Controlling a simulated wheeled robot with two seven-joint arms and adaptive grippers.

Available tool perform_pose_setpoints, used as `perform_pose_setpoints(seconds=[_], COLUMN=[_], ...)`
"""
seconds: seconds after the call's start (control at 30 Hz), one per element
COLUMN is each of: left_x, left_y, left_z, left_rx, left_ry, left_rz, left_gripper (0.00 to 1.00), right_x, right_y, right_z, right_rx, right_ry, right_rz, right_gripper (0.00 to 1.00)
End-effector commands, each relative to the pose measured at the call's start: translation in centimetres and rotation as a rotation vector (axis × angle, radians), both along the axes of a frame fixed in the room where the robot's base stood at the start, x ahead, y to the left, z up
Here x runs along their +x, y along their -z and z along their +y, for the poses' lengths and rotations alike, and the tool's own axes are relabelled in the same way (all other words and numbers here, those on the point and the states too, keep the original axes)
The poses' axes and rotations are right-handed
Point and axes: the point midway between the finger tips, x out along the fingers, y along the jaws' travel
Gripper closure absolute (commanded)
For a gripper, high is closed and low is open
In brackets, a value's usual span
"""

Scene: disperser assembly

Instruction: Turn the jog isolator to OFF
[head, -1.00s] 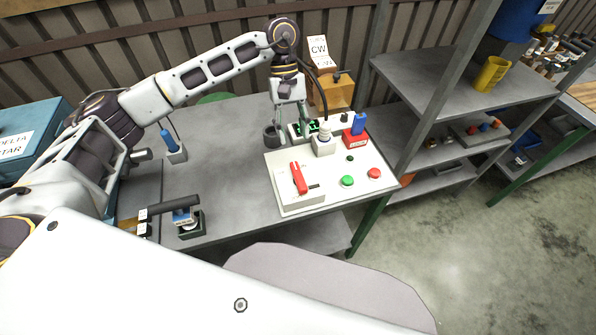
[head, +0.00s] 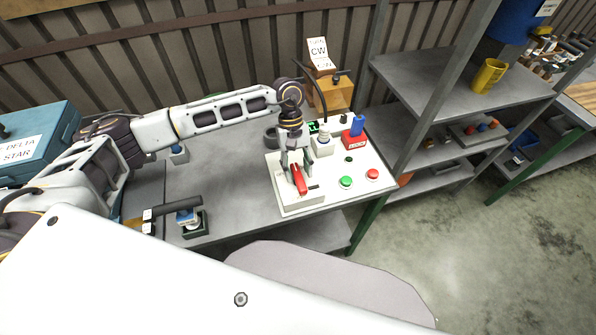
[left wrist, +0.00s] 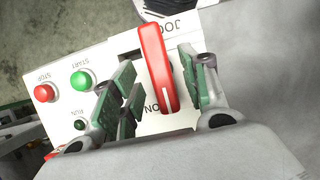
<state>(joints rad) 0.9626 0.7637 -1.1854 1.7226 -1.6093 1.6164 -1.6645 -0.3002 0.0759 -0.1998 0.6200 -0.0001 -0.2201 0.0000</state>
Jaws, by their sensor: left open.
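The jog isolator's red handle (head: 299,179) stands on a white box (head: 300,203) at the left front of the panel. In the left wrist view the red handle (left wrist: 157,70) lies between my finger pads, its white-marked end beside the letters "ON". My left gripper (head: 297,172) is open and comes down from above, with a finger on each side of the handle. In the left wrist view my left gripper (left wrist: 160,95) shows a gap on both sides of the handle. The OFF label is not readable. My right gripper is not in view.
The panel also bears a green start button (head: 346,182), a red stop button (head: 372,174) and a red block with a blue top (head: 354,136). A white socket with a cable (head: 322,144) stands behind. A shelf (head: 450,70) is at right.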

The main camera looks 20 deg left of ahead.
Motion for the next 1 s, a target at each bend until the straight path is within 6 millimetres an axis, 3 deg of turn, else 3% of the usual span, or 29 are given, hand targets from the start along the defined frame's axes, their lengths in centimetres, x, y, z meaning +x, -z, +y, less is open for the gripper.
perform_pose_setpoints(seconds=[0.23, 0.57, 0.9, 1.0], left_x=[-0.5, -0.6, -0.6, -0.6], left_y=[1.5, 1.7, 1.7, 1.7], left_z=[-0.3, -0.4, -0.4, -0.4], left_rx=[0.000, -0.001, 0.000, 0.000], left_ry=[0.000, 0.000, 0.000, 0.000], left_rz=[0.000, -0.001, -0.001, -0.001], left_gripper=[0.55, 0.55, 0.98, 1.00], right_x=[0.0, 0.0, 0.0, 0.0], right_y=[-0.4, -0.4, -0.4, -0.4], right_z=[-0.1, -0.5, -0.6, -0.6], right_rx=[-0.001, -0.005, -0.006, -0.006], right_ry=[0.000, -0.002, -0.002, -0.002], right_rz=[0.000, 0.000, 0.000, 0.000], right_gripper=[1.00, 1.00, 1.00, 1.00])
